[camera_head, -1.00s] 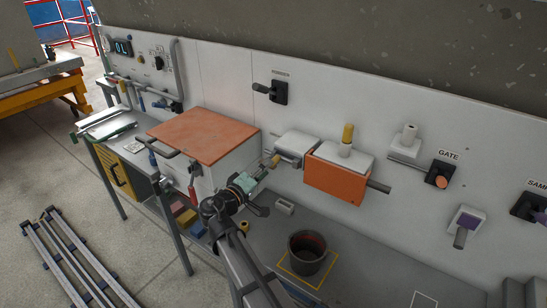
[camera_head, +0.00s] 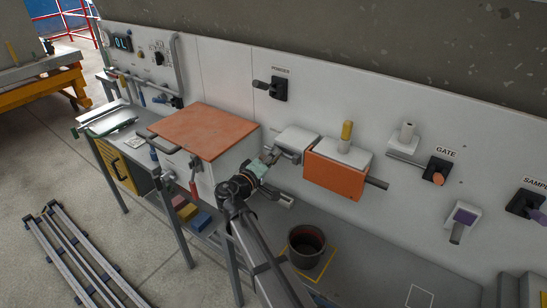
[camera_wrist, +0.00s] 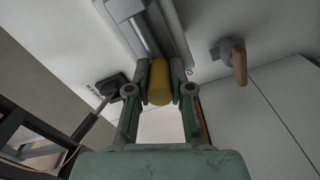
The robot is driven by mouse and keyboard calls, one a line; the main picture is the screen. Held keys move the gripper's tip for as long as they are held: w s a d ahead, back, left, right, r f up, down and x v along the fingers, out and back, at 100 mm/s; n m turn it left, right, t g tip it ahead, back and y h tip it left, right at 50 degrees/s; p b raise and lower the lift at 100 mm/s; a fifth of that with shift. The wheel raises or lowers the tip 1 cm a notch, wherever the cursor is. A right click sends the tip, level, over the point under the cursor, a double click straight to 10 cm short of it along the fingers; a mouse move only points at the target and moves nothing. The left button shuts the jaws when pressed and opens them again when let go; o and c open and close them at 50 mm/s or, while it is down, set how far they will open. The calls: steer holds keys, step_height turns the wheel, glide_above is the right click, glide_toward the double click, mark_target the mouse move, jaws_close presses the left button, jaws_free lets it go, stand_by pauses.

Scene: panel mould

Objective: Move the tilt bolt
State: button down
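The tilt bolt appears to be the grey sliding bar with a yellow cylindrical knob (camera_wrist: 160,82), at the grey housing (camera_head: 297,142) left of the orange block (camera_head: 335,174). My gripper (camera_head: 272,158) is at the left end of that housing in the head view and hides the knob there. In the wrist view my gripper's (camera_wrist: 160,88) two fingers stand on either side of the yellow knob, very close to it. I cannot tell whether the pads press on it. The grey bar runs on beyond the fingertips.
A red-topped cabinet (camera_head: 208,130) stands close left of my gripper. A dark bucket (camera_head: 306,246) stands on the bench below. A black lever switch (camera_head: 277,88) is on the wall above. A second yellow knob (camera_head: 346,131) stands upright above the orange block.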

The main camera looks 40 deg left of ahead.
mark_target(292, 159)
steer(key=shift+d+f, duration=0.1)
steer(key=shift+d+b, duration=0.25)
steer(key=shift+b, duration=0.25)
steer(key=d+b, duration=0.4)
steer(key=shift+f, duration=0.15)
steer(key=shift+w+d, duration=0.1)
steer(key=shift+d, duration=0.25)
steer(key=shift+r, duration=0.2)
steer(key=c, duration=1)
jaws_free()
steer(key=shift+d, duration=0.15)
steer(key=shift+c, duration=0.2)
